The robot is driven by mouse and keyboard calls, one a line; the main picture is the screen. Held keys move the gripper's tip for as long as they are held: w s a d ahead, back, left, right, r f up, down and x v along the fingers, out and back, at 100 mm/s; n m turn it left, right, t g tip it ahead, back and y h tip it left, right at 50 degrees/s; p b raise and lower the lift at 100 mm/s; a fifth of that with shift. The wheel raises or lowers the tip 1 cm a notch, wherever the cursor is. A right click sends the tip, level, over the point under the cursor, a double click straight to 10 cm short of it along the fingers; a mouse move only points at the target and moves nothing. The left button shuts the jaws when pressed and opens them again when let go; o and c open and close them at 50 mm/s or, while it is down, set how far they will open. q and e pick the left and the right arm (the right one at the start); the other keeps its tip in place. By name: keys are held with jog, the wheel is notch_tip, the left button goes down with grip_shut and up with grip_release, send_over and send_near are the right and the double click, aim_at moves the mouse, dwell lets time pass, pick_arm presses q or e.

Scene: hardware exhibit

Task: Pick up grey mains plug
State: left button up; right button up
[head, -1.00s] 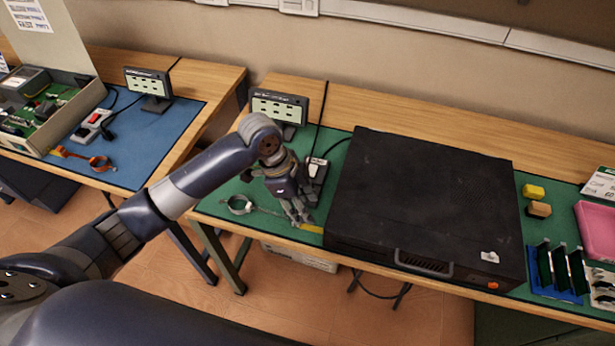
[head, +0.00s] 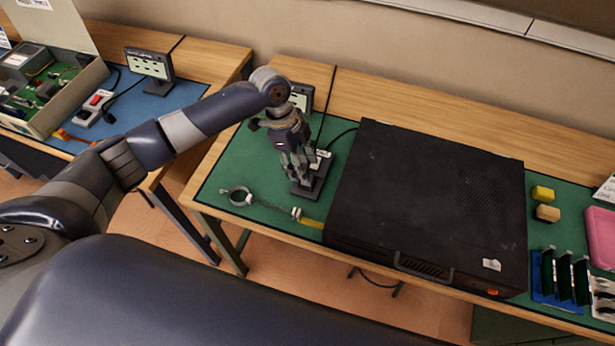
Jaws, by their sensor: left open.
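My left gripper (head: 301,182) is open and points down over the black power strip (head: 316,184) on the green mat. Its fingers are at the strip, in front of the place where a light grey plug showed earlier. The grey mains plug is hidden or hard to tell from the fingers now, so I cannot tell whether they touch it. A white label on the strip shows just right of the gripper. My right gripper is not in view.
A large black computer case (head: 430,205) stands close to the right of the strip. A wrist strap (head: 240,196) lies on the mat to the left, near the front edge. A small display (head: 302,97) stands behind the gripper, partly hidden by my arm.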

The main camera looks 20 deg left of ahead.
pick_arm(q)
jog(key=x, duration=0.2)
jog(key=shift+s+d+f+p, duration=0.1)
jog(key=shift+s+f+p, duration=0.15)
jog(key=shift+p, duration=0.15)
jog(key=shift+d+f, duration=0.15)
jog(key=shift+f, duration=0.45)
jog(key=c, duration=0.8)
jog(key=shift+w, duration=0.1)
jog(key=shift+c, duration=0.4)
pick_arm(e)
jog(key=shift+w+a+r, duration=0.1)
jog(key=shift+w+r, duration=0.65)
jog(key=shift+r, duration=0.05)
pick_arm(q)
jog(key=shift+r, duration=0.1)
